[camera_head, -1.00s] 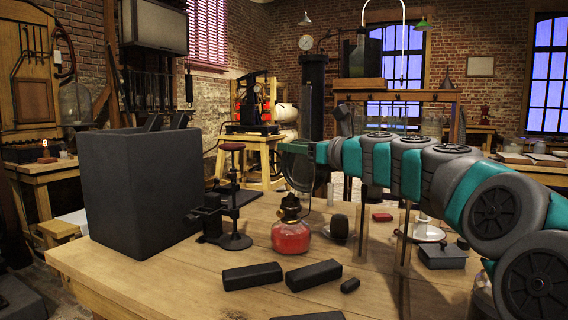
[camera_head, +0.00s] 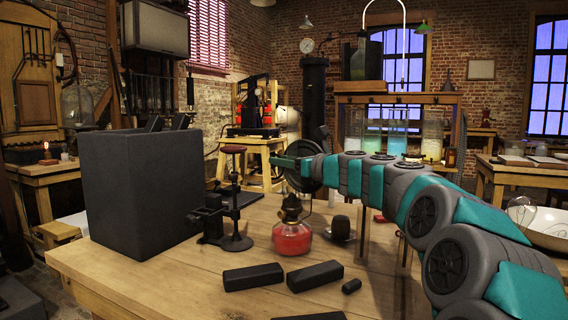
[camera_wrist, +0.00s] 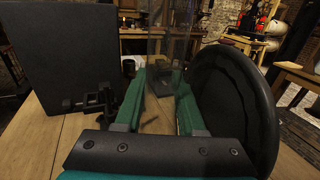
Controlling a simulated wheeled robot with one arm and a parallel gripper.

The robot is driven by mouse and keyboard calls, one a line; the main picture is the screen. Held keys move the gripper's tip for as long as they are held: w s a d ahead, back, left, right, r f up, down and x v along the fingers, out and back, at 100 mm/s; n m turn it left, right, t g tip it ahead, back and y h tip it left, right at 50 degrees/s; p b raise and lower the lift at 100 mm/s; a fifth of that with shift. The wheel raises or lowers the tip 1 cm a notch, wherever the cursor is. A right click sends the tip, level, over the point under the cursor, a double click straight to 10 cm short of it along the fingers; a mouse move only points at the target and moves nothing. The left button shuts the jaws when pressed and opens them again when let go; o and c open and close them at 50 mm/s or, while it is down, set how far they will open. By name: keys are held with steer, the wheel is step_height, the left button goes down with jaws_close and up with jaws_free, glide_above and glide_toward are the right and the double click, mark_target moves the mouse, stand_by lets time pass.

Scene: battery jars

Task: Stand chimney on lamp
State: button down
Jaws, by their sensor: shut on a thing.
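The lamp (camera_head: 292,238), with a round red base and a dark metal burner on top, stands upright on the wooden table (camera_head: 190,262). My gripper (camera_head: 283,162) is above the lamp's burner in the head view. In the wrist view, my gripper's two green fingers (camera_wrist: 160,78) are shut on the chimney (camera_wrist: 170,48), a tall, faint, see-through glass tube. The chimney is very hard to make out in the head view, so I cannot tell whether its lower end touches the burner. The lamp cannot be made out clearly in the wrist view.
A large dark box (camera_head: 135,190) stands at the left of the table. A small black stand (camera_head: 232,205) is just left of the lamp. Two black bars (camera_head: 253,277) lie in front of it, and a dark rounded object (camera_head: 341,226) stands to its right.

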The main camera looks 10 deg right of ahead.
steer(key=c, duration=0.5)
jaws_free()
steer(key=v, duration=1.2)
steer(key=shift+s+r, duration=0.1)
